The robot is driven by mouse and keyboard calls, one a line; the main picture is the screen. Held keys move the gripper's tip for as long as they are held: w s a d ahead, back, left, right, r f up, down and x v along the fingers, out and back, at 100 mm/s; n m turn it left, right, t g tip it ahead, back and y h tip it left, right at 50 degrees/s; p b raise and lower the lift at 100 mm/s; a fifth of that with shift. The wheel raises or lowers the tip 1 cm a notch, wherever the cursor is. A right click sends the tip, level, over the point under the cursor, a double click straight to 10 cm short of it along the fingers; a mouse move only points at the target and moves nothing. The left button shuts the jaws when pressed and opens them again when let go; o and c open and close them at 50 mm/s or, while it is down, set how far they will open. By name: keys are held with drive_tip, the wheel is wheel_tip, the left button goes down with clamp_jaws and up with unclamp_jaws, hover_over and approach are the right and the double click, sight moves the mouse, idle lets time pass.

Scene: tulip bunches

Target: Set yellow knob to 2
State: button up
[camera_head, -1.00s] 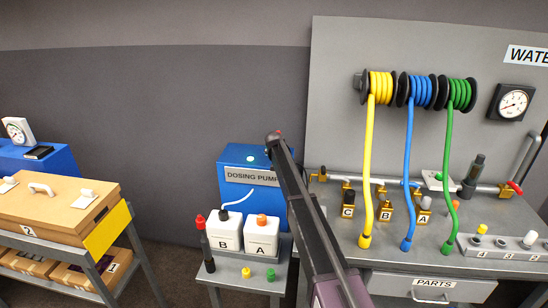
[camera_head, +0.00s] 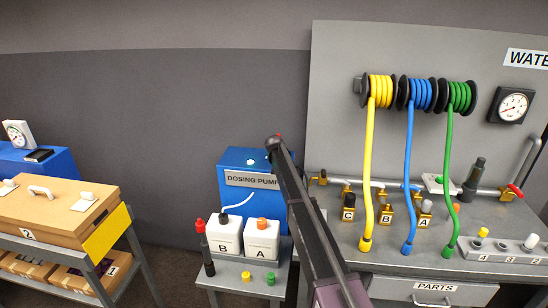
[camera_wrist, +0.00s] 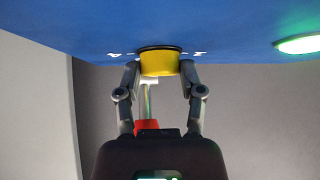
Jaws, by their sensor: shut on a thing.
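The yellow knob (camera_wrist: 160,63) sticks out from the blue face (camera_wrist: 230,25) of a box in the wrist view. My gripper (camera_wrist: 160,70) has one finger on each side of the knob and is shut on it. Small white marks stand on the blue face left and right of the knob, too small to read. I cannot tell where the knob points. In the head view, the blue dosing pump box (camera_head: 233,160) stands behind my arm. The knob and my gripper are not visible there.
A green light (camera_wrist: 298,44) sits on the blue face, right of the knob. White bottles B (camera_head: 223,233) and A (camera_head: 262,240) stand before the pump. Right is a bench with yellow, blue and green hoses (camera_head: 449,180).

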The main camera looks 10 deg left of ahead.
drive_tip(key=shift+d+n+y, duration=0.1)
drive_tip(key=shift+n+y, duration=0.4)
drive_tip(key=shift+n, duration=0.1)
drive_tip(key=n+y, duration=0.1)
drive_tip(key=n+g+y, duration=0.1)
drive_tip(key=n, duration=0.1)
drive_tip(key=shift+w+d+n+y, duration=0.15)
drive_tip(key=shift+d+n+y, duration=0.05)
drive_tip(key=shift+n+y, duration=0.1)
drive_tip(key=shift+w+d+n+g+y, duration=0.1)
drive_tip(key=shift+n+g+y, duration=0.9)
drive_tip(key=shift+n, duration=0.7)
drive_tip(key=o, duration=1.2)
drive_tip(key=shift+c, duration=0.2)
